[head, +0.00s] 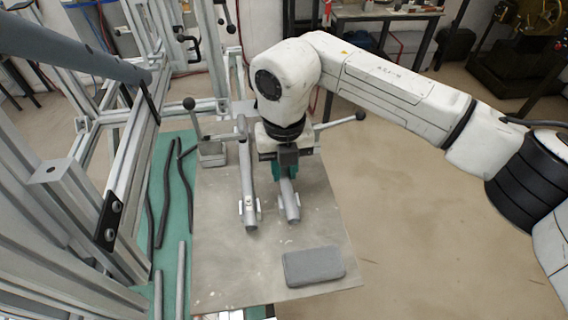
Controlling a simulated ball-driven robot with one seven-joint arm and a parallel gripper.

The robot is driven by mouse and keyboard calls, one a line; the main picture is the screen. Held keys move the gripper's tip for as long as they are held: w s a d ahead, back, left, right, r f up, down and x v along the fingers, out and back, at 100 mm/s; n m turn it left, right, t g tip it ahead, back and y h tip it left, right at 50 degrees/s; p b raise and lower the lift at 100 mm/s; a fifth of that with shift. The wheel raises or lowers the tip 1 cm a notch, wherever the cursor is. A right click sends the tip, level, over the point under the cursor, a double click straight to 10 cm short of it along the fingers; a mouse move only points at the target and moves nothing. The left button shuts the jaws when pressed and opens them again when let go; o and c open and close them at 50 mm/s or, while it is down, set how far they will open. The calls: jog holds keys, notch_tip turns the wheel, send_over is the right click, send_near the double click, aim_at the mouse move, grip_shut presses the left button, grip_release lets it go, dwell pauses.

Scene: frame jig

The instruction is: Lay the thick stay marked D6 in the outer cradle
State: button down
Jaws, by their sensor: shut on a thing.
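My gripper (286,172) points down over the plate, its teal fingers around a grey round stay (289,204). The gripper hides the stay's far part; its near end sticks out towards me, between small white cradle blocks (299,201). I cannot tell whether it rests fully in them. A longer grey stay (246,184) lies to the left, roughly parallel, with small white blocks beside its near end. No D6 mark is readable on either stay, and I cannot tell which cradle is the outer one.
The grey plate (224,270) carries a dark grey pad (314,266) near its front edge. Several dark rods lie on a green surface (173,152) beside an aluminium frame (125,165) at left.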

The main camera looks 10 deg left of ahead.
jog(key=c, duration=0.9)
grip_release()
notch_tip(320, 180, up, 11)
jog(key=b, duration=0.1)
jog(key=shift+a+f, duration=0.1)
jog(key=shift+f, duration=0.05)
